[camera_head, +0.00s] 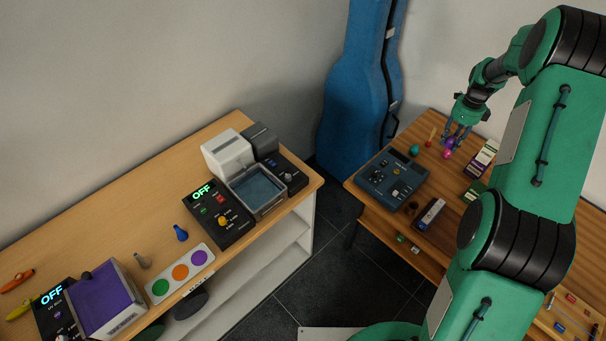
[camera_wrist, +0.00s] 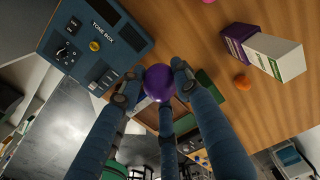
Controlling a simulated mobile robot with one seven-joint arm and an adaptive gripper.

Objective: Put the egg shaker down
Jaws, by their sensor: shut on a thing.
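My gripper (camera_head: 457,136) is over the right-hand wooden table in the head view, pointing down. Its fingers are closed around a purple rounded egg shaker (camera_wrist: 159,82), seen from above between the fingertips in the wrist view. A teal egg-shaped thing (camera_head: 414,150) stands on the same table, left of my gripper.
A blue-grey tone box (camera_head: 391,182) lies left of the gripper. White-and-purple cartons (camera_head: 484,158) stand to the right. A blue instrument case (camera_head: 356,100) stands behind the tables. Bare wood lies between tone box and cartons.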

